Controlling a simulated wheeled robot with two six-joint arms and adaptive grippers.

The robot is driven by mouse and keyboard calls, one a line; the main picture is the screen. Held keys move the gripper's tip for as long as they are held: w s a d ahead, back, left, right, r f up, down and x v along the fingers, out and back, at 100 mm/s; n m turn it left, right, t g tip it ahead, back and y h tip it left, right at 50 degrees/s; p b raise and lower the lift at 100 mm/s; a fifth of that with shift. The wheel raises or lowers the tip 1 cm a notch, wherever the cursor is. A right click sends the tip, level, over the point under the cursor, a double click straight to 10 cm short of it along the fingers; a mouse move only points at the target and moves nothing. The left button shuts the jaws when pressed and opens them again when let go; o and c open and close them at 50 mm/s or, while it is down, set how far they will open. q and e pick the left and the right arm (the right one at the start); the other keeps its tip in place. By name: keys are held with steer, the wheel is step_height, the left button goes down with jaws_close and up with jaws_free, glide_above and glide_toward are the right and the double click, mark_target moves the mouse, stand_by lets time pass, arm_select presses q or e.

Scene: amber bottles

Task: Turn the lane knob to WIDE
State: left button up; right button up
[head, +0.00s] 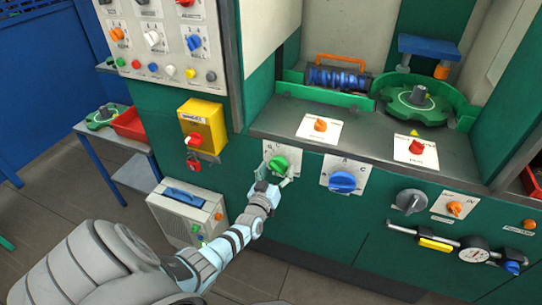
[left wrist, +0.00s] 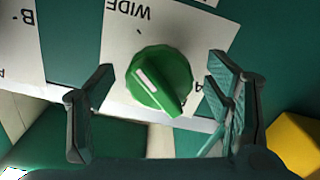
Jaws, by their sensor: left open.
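The green lane knob (head: 279,164) sits on a white plate (head: 296,153) on the front of the green machine. In the left wrist view the knob (left wrist: 160,80) shows a white stripe running from upper left toward the lower right. The plate (left wrist: 118,50) appears turned over there, with the word WIDE at its upper left. My left gripper (head: 273,183) is open just in front of the knob. Its fingers (left wrist: 158,88) stand on either side of the knob, apart from it. My right gripper is not in view.
A blue knob (head: 342,182) is to the right on its own plate. A yellow box with a red switch (head: 195,140) is to the left. Orange (head: 320,125) and red (head: 416,147) knobs sit on the ledge above. A grey case (head: 186,214) stands below left.

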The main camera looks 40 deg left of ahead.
arm_select(q)
steer(key=v, duration=1)
steer(key=shift+d, duration=0.1)
